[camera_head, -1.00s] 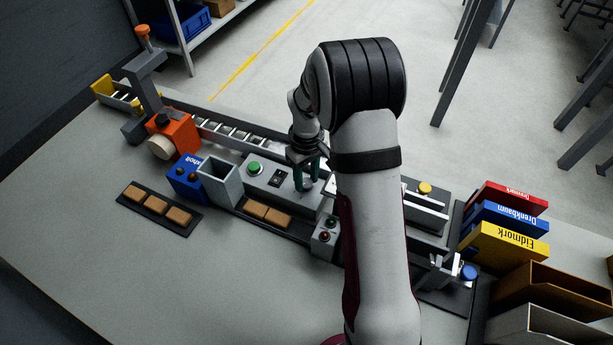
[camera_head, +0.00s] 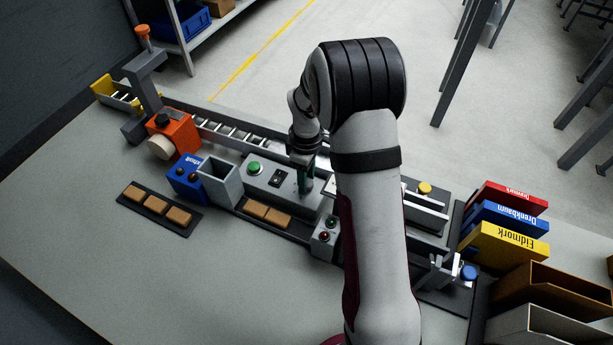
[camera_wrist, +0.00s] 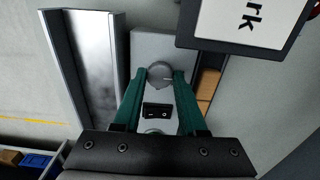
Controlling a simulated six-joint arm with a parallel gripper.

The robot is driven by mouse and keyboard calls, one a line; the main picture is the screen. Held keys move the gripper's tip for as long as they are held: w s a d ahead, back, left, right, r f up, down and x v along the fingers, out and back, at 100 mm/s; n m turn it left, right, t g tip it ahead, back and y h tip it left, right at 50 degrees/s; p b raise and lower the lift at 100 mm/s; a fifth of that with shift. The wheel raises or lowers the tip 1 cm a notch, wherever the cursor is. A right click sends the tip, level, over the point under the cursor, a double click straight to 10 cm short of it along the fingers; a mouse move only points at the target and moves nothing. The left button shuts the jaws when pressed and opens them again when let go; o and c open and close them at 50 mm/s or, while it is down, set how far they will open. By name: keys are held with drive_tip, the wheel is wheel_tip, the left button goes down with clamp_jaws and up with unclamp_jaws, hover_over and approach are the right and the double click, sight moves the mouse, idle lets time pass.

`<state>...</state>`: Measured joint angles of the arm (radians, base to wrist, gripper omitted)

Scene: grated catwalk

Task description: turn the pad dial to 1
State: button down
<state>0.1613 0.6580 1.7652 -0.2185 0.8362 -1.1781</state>
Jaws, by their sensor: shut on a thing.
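The dial (camera_wrist: 160,72) is a round grey knob with a small mark pointing right in the wrist view. It sits on a grey control box (camera_head: 258,186), which also carries a green button (camera_head: 254,168) and a black switch (camera_head: 277,178). The switch also shows in the wrist view (camera_wrist: 157,110), between the fingers. My gripper (camera_wrist: 166,74) is shut on the dial, one green finger on each side. In the head view my gripper (camera_head: 305,184) reaches down to the right part of the box and hides the dial. I cannot read any numbers around the dial.
A metal channel (camera_wrist: 90,65) runs on the left. A small box with red and green buttons (camera_head: 325,237) and brown blocks (camera_head: 267,213) stand in front.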

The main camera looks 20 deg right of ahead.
idle(0.3)
drive_tip(key=shift+c, duration=2.3)
unclamp_jaws()
drive_tip(key=shift+r, duration=0.1)
wheel_tip(320, 180, up, 16)
drive_tip(key=shift+f, duration=0.2)
